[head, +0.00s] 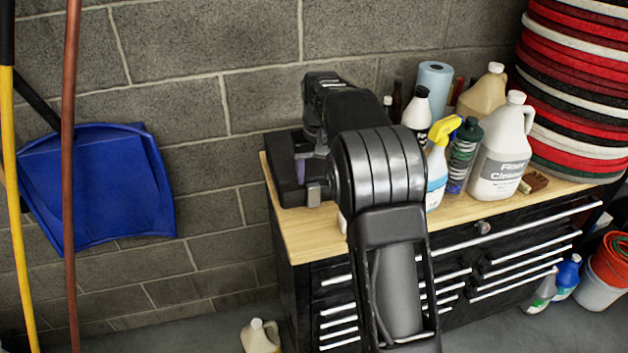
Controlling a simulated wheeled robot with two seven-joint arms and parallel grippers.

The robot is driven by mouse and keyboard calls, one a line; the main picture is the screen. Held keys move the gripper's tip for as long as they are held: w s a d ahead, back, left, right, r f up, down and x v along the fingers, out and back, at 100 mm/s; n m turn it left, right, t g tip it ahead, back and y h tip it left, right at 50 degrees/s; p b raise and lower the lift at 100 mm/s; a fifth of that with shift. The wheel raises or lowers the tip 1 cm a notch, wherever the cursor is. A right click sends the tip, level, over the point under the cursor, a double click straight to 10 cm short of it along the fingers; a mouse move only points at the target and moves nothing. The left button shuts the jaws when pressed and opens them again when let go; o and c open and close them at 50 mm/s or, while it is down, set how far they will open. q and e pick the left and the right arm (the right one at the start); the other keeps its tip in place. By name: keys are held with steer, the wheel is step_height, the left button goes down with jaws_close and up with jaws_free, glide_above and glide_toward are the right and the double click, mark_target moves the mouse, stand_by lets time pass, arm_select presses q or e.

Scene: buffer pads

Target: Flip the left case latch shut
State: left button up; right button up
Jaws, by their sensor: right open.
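A black case (286,172) sits on the left end of the wooden cabinet top. My right arm reaches over it from the front, and its wrist and gripper (310,172) are at the case's right front side. The right gripper is open. Small grey parts show at the case front beside the gripper; I cannot tell clearly which is a latch and which is a fingertip. My arm hides the right part of the case, so whether the gripper touches it is unclear. My left gripper is not in view.
The wooden top (310,236) is bare in front of the case. Right of my arm stand a spray bottle (437,165), a white cleaner jug (500,155) and other bottles. Stacked red, white and black pads (575,90) rise at the right. A block wall is behind.

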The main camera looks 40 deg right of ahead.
steer(key=r, duration=0.3)
steer(key=s+r, duration=0.1)
steer(key=shift+a+r+b, duration=0.15)
steer(key=shift+r+b, duration=0.2)
steer(key=shift+r, duration=0.05)
steer(key=shift+f, duration=0.1)
